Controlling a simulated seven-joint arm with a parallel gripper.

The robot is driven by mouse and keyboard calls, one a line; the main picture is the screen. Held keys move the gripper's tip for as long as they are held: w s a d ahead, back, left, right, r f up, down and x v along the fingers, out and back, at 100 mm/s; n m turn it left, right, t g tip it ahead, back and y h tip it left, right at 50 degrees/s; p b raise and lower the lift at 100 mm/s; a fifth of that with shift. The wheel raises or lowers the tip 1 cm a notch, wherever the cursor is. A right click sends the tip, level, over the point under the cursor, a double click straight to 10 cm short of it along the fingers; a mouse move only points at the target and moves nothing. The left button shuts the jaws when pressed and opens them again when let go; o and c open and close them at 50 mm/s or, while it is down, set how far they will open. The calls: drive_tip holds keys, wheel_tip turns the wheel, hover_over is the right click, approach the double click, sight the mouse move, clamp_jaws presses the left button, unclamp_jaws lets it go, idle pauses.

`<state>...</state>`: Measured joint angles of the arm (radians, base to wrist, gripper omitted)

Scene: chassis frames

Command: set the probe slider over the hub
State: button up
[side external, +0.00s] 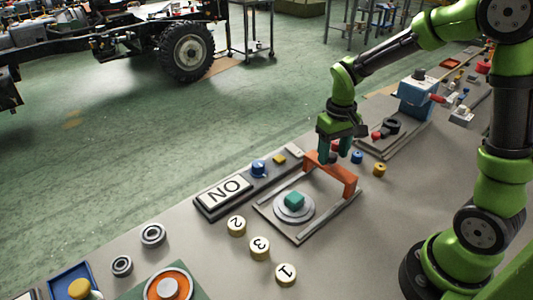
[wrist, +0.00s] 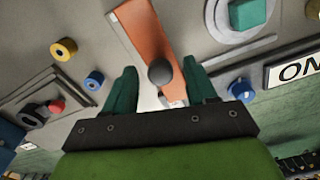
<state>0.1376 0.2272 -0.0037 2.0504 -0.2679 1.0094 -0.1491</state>
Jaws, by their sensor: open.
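The probe slider, an orange bridge (side external: 345,176), stands across two rails at the far end of a grey base plate (side external: 303,236). It also shows in the wrist view (wrist: 139,24), with a dark round knob (wrist: 160,72) on it. The hub, a grey stepped disc (side external: 281,213) with a teal block (side external: 295,199) on top, sits toward the near end of the plate, apart from the bridge. My gripper (side external: 335,152) is open above the bridge. In the wrist view its teal fingers (wrist: 159,74) are on either side of the knob, with gaps visible. The knob's exact height between them is unclear.
Numbered discs (side external: 260,247) lie in front. Blue (side external: 357,157) and yellow (side external: 379,169) rings lie right of the bridge. A blue machine (side external: 416,97) stands behind.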

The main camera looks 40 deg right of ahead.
drive_tip(key=shift+f, duration=0.1)
clamp_jaws()
drive_tip(key=a, duration=1.3)
drive_tip(key=shift+a, duration=0.35)
drive_tip(key=shift+c, duration=0.4)
unclamp_jaws()
drive_tip(key=shift+o, duration=0.4)
drive_tip(key=shift+d, duration=0.1)
wheel_tip(320, 180, up, 17)
